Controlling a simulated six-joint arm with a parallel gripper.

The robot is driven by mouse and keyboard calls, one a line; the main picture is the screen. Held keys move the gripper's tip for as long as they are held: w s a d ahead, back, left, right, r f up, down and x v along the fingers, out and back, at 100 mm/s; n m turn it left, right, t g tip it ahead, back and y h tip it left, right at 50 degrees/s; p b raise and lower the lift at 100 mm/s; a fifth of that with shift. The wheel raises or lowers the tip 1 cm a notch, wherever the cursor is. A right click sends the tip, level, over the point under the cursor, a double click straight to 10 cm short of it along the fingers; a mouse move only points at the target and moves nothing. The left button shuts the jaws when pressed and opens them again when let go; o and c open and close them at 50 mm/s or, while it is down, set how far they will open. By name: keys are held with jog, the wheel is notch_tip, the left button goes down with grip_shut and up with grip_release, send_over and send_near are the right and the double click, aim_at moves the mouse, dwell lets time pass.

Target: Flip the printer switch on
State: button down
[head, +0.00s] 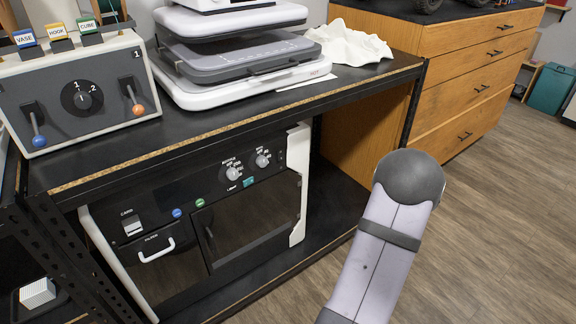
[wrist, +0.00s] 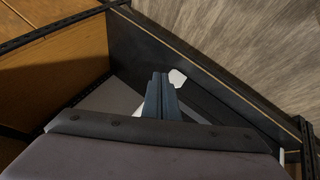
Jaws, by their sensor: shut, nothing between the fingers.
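A grey control box (head: 75,130) stands at the left of the black worktop in the head view. It has a blue-tipped lever (head: 38,138) at its left, a dial (head: 82,97) marked 1 and 2, and an orange-tipped lever (head: 137,107) at its right. Both levers point down. Tabs reading VASE, HOOK and CUBE stand on top. I cannot tell which control is the printer switch. My gripper (wrist: 160,78) shows in the wrist view, its dark fingers shut together and empty, apart from the box. It is not visible in the head view.
A white and grey flat machine (head: 235,85) and a crumpled white cloth (head: 348,43) are on the worktop (head: 120,152). A dark machine with knobs (head: 205,215) stands on the shelf below. A wooden drawer cabinet (head: 470,80) is at the right. Bare wood floor (head: 500,220) lies in front.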

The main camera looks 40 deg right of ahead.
aim_at(281, 160)
jog(key=w+a+r+n+t+y, duration=0.2)
jog(key=w+a+r+n+t, duration=0.1)
jog(key=w+r+n+t, duration=0.2)
jog(key=w+a+r+n+t+y, duration=0.2)
jog(key=w+a+r+n+t, duration=0.2)
jog(key=w+r+n, duration=0.3)
notch_tip(281, 160, up, 5)
jog(key=n+t, duration=0.1)
jog(key=n, duration=0.1)
jog(key=shift+w+a+r+n, duration=0.2)
jog(key=shift+w+a+n, duration=0.1)
jog(key=shift+n, duration=0.1)
jog(key=shift+w, duration=0.15)
jog(key=w, duration=0.4)
jog(key=w+f, duration=0.1)
jog(key=w, duration=0.8)
jog(key=shift+w+f, duration=0.3)
jog(key=shift+f, duration=0.05)
jog(key=shift+f+b, duration=0.1)
jog(key=shift+b, duration=0.25)
